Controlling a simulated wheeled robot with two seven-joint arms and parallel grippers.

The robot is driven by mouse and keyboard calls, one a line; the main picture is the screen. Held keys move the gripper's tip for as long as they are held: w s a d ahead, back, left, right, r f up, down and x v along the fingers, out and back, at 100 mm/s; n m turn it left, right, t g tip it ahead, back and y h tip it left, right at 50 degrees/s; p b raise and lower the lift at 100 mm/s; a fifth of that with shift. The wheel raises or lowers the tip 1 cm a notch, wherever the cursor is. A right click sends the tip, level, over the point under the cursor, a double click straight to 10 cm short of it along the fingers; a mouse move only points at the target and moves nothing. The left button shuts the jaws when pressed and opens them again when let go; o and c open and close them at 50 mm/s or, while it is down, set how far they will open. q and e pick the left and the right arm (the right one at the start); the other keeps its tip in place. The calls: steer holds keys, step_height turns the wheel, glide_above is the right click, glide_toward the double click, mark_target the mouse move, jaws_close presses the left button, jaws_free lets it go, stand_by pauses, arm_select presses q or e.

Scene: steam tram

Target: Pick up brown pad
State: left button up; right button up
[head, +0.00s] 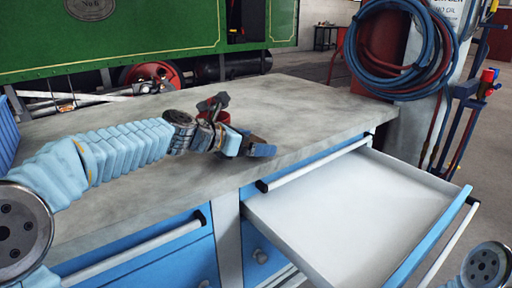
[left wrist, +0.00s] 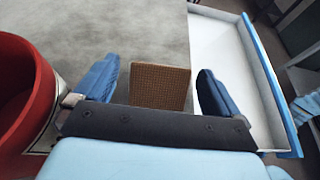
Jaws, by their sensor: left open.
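The brown pad (left wrist: 160,86) is a flat, square, textured piece on the grey worktop, seen in the left wrist view. It lies between the two blue fingers of my left gripper (left wrist: 159,68), with a gap on each side. Its near edge is hidden by the gripper's dark palm. In the head view my left gripper (head: 256,146) is low over the worktop near its front edge, open and empty. I cannot make out the pad in the head view. My right gripper is not in view.
A red round container (left wrist: 22,95) stands close to the left of my left gripper; part of it shows in the head view (head: 222,117). An open, empty white drawer (head: 345,205) juts out at the right of the workbench (head: 300,100). The worktop beyond is clear.

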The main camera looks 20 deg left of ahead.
arm_select(q)
steer(key=shift+x, duration=0.9)
steer(key=c, duration=1.2)
steer(key=shift+o, duration=0.2)
steer(key=shift+r, duration=0.1)
steer(key=shift+r+p, duration=0.3)
steer(key=shift+r, duration=0.3)
steer(key=r, duration=0.1)
steer(key=r+p, duration=0.1)
steer(key=shift+s+d+r, duration=0.15)
steer(key=shift+s+r, duration=0.05)
steer(key=shift+r, duration=0.15)
steer(key=s+d+r, duration=0.5)
steer(key=s+r, duration=0.4)
steer(key=s, duration=0.3)
steer(key=shift+s+d+p, duration=0.15)
steer(key=shift+d+p, duration=0.25)
steer(key=shift+p, duration=0.05)
